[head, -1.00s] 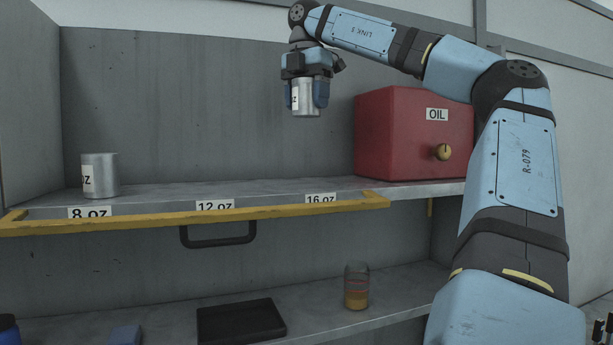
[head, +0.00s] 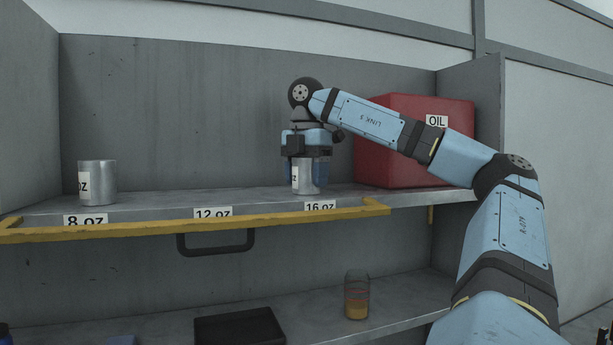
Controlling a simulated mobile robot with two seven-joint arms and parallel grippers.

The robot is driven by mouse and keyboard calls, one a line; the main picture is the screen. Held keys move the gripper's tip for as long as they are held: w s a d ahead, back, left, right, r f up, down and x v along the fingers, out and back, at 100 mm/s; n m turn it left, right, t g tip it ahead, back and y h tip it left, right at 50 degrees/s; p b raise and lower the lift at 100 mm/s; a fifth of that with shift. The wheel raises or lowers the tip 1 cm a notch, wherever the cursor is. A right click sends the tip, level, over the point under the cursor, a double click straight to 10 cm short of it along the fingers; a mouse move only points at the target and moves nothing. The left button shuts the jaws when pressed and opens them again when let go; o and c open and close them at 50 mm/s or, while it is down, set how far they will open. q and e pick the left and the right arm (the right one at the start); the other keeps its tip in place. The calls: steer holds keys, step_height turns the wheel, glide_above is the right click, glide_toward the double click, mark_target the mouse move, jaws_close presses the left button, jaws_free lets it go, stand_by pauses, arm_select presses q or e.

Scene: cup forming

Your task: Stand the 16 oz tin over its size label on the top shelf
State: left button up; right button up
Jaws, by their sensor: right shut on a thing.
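A silver tin (head: 306,177) with a partly hidden white label is held upright in my right gripper (head: 306,172), which is shut on it from above. The tin's bottom is at the top shelf (head: 150,205), just behind the 16 oz label (head: 320,207). I cannot tell whether it touches the shelf. The writing on the held tin's label is mostly covered. My left gripper is not in view.
Another silver tin (head: 98,183) stands behind the 8 oz label (head: 86,219). The 12 oz spot (head: 213,212) is clear. A red oil box (head: 400,165) stands to the right, behind my arm. A yellow rail (head: 120,230) runs along the shelf front. A glass (head: 357,295) is below.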

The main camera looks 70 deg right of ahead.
steer(key=shift+a, duration=0.15)
steer(key=o, duration=1)
steer(key=shift+r, duration=0.55)
step_height(320, 180, up, 11)
steer(key=shift+r, duration=0.1)
